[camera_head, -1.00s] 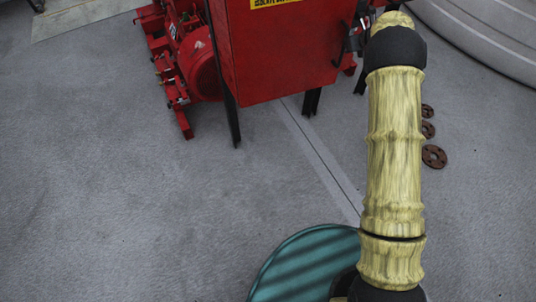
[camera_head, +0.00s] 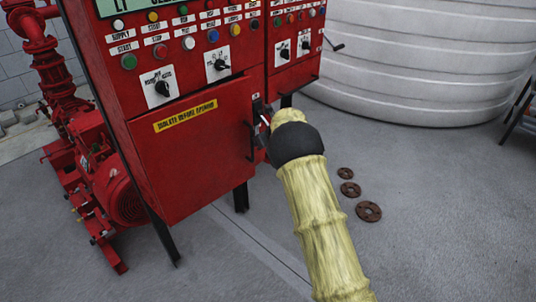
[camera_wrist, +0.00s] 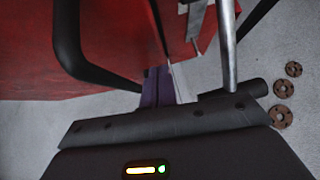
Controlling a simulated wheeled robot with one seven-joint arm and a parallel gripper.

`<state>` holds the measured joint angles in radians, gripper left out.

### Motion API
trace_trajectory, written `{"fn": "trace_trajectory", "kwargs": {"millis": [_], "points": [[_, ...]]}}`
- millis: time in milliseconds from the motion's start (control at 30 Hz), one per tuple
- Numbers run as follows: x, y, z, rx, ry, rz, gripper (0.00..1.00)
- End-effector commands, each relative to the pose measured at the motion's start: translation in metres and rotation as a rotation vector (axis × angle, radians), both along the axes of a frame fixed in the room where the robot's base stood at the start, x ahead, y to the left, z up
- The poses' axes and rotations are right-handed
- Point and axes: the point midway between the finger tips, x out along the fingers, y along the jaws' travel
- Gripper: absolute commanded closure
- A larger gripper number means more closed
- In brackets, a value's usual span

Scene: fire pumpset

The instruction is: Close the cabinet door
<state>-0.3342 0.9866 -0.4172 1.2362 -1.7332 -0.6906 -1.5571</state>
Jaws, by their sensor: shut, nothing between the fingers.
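The red cabinet door (camera_head: 195,150) is the lower panel of a red control cabinet, with a yellow warning label (camera_head: 185,116). A dark line runs along its top edge; it looks slightly ajar, but the size of any gap is unclear. Its black handle (camera_head: 250,142) is near its right edge. My gripper (camera_head: 264,118) is beside that right edge, close to the handle, partly hidden by my wrist. In the wrist view, the red door (camera_wrist: 110,45) fills the upper left and a bent black handle (camera_wrist: 85,62) crosses in front. My gripper (camera_wrist: 228,45) is shut and empty; contact cannot be told.
Buttons and rotary switches (camera_head: 190,68) cover the upper cabinet. Red pump machinery (camera_head: 105,190) stands at the left. A large pale tank (camera_head: 430,60) stands behind at the right. Several rusty flanges (camera_head: 368,211) lie on the floor, which is clear in front.

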Motion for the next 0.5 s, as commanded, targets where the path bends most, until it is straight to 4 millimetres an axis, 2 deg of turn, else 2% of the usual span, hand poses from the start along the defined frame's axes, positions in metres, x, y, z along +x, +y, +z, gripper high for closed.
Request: {"fn": "trace_trajectory", "kwargs": {"millis": [133, 200, 500], "points": [[-0.014, -0.016, -0.005, 0.002, -0.001, -0.001, 1.0], [-0.021, -0.022, 0.012, 0.002, -0.002, -0.001, 1.0], [-0.052, -0.05, 0.054, 0.002, -0.002, -0.001, 1.0]]}}
